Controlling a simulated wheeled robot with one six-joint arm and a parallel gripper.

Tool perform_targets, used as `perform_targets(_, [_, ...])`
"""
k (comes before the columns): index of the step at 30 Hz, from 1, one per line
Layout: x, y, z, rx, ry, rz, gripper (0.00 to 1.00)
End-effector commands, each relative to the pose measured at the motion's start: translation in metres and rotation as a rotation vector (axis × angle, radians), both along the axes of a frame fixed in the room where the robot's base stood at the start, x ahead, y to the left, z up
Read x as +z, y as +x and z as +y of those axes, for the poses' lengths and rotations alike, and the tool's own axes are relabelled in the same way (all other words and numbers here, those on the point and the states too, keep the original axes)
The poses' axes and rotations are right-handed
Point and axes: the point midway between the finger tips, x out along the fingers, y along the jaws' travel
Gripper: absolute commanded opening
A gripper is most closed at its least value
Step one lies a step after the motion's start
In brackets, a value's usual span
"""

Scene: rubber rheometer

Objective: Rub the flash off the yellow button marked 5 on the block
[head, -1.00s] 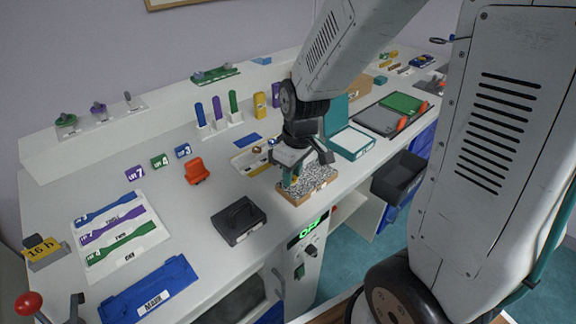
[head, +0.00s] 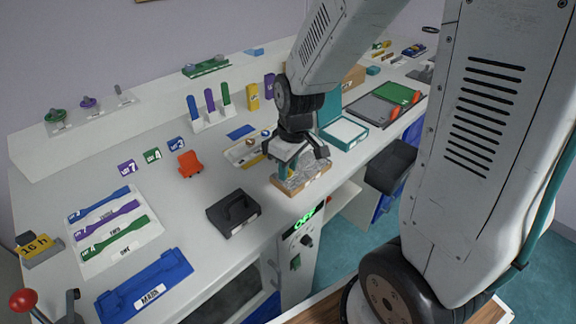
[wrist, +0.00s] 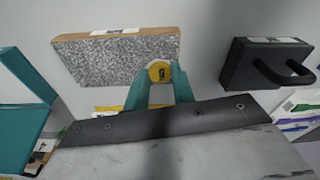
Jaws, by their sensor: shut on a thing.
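The block (head: 291,188) is a wooden slab with a grey speckled top, lying near the front edge of the bench. It also shows at the upper left in the wrist view (wrist: 113,62). My gripper (wrist: 160,82) is shut on the yellow button (wrist: 159,71), whose dark mark faces the wrist camera. The button is at the block's near edge in the wrist view, overlapping its corner. I cannot tell whether it touches the speckled top. In the head view my gripper (head: 284,168) is over the block and the button cannot be made out.
A black box with a handle (head: 233,213) stands left of the block. A shallow tray (head: 244,155) lies behind my gripper. An orange object (head: 190,163) is further left. A teal-edged case (head: 343,133) stands to the right. Bare bench lies between the box and the block.

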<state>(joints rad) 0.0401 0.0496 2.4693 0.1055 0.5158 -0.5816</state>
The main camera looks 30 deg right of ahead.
Motion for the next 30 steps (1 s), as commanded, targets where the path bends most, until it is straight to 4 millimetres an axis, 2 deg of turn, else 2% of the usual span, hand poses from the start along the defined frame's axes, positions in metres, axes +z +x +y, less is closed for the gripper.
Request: perform_targets(30, [-0.0094, 0.0, 0.0001, 0.0, 0.0, 0.0, 0.07])
